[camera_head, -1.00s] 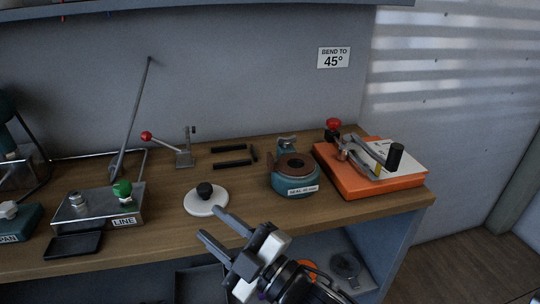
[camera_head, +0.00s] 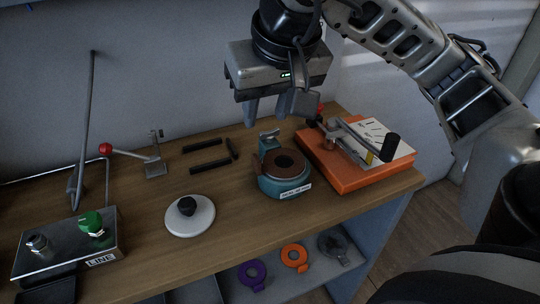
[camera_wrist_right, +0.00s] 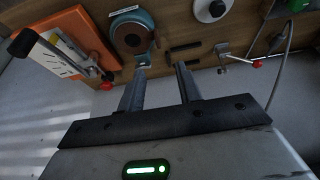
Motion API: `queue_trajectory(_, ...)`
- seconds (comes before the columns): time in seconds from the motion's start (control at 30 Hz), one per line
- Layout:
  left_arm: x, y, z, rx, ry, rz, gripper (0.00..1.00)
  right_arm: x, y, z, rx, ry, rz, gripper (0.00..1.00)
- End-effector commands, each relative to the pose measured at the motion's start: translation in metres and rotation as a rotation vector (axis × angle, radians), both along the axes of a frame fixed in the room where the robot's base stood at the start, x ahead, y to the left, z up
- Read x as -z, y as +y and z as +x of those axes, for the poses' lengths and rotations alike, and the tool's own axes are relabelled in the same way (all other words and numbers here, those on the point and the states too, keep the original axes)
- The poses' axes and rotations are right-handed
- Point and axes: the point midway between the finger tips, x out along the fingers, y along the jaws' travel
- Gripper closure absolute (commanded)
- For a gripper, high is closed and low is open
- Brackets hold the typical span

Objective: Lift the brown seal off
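The brown seal (camera_head: 267,165) is a ring with a dark hole, lying on top of a round teal holder (camera_head: 268,186) with a white label on its front. The seal also shows at the upper left in the right wrist view (camera_wrist_right: 121,36). My right gripper (camera_head: 272,112) hangs above and behind the holder, fingers pointing down, clear of the seal. In the right wrist view its two fingers (camera_wrist_right: 160,78) are apart with nothing between them. My left gripper is not in view.
An orange base (camera_head: 345,178) with a lever clamp stands close right of the holder. A white disc with black knob (camera_head: 190,217) is to the left. Black bars (camera_head: 210,166) lie behind. A metal LINE box (camera_head: 65,250) is at far left. Rings sit on the shelf below.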

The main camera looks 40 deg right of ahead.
Motion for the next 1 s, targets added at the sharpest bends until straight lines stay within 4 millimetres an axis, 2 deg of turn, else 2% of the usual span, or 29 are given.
queue_trajectory(0.27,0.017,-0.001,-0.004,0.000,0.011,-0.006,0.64,0.050,-0.005,0.017,0.002,0.006,-0.006,0.65)
queue_trajectory(0.4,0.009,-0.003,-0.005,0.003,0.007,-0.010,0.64,0.072,-0.009,0.028,0.005,0.005,-0.008,0.65)
queue_trajectory(0.53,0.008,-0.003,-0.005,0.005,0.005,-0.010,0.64,0.088,-0.011,0.035,0.004,0.002,-0.006,0.65)
queue_trajectory(0.77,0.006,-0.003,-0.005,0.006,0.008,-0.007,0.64,0.102,-0.013,0.041,0.004,0.002,-0.004,0.65)
queue_trajectory(1.0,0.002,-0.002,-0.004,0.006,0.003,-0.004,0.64,0.134,-0.018,0.054,0.003,0.003,-0.004,0.65)
